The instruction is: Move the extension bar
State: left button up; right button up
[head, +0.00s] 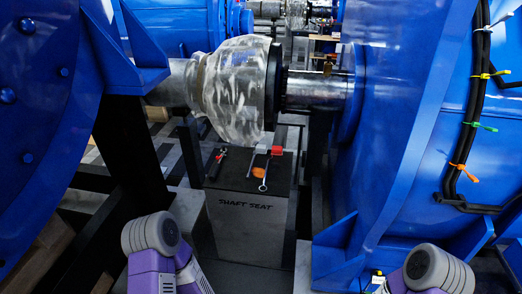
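A dark block marked SHAFT SEAT (244,205) stands between two large blue machine housings, and small tools lie on its top. A slim tool with red on its handle (216,165) lies at the top's left. A thin silver tool with a ring end (264,180) lies at the right, near the front edge. I cannot tell for sure which piece is the extension bar. Parts of both my arms show at the bottom edge, left and right. Neither of my grippers is in view.
A red block (278,150), a small pale piece (261,150) and an orange disc (258,172) share the block's top. A clear-covered coupling (236,88) and steel shaft (316,90) hang above. Blue housings (400,130) crowd both sides. Cables run down the right housing.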

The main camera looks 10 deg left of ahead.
aim_at(248, 176)
jog(key=z, duration=1.05)
jog(key=i, duration=0.25)
jog(key=u, duration=1.55)
jog(key=k, duration=0.55)
jog(key=u, duration=1)
jog(key=i, duration=1.8)
jog(key=z, duration=0.65)
